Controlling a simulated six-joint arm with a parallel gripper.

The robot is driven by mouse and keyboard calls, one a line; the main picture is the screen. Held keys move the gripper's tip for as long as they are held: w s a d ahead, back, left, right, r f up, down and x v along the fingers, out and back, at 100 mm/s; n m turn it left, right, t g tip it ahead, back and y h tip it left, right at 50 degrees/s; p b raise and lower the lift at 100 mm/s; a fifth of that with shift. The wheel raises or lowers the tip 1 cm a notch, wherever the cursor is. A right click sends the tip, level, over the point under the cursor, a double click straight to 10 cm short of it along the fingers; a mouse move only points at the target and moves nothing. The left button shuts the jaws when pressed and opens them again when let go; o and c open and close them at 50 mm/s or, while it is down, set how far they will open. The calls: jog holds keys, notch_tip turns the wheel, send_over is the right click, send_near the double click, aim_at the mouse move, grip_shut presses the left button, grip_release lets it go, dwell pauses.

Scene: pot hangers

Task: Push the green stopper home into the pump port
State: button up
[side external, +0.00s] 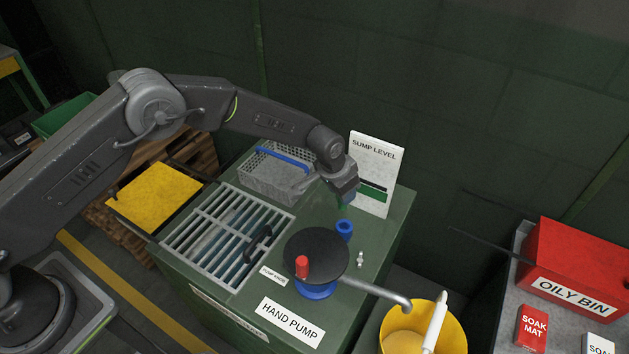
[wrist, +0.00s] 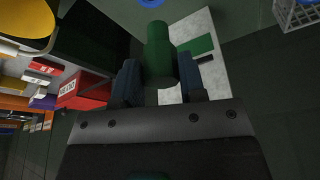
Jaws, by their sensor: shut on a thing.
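The green stopper (wrist: 158,52) is held between the fingers of my gripper (wrist: 160,82) in the wrist view, its narrower end pointing away from the fingers. In the side view, my gripper (side external: 345,192) points down and the stopper (side external: 342,211) shows as a small dark green piece below it. The blue pump port (side external: 345,230) stands on the green cabinet top just under the stopper, which looks above it and apart from it. A part of the blue port ring (wrist: 152,3) shows at the top edge of the wrist view, beyond the stopper's end.
The black pump disc with red knob (side external: 302,267) stands in front of the port, its spout reaching over a yellow bucket (side external: 425,325). A white SUMP LEVEL board (side external: 374,160) stands close behind my gripper. A grey basket (side external: 272,175) and grating (side external: 222,240) lie left.

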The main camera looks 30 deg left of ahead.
aim_at(344, 209)
jog(key=shift+w+d+f, duration=0.15)
jog(key=shift+d+f, duration=0.05)
jog(key=shift+d, duration=0.35)
jog(key=shift+f, duration=2.85)
jog(key=shift+f, duration=2.1)
jog(key=o, duration=1.2)
jog(key=v, duration=1.4)
jog(key=shift+a+f, duration=0.1)
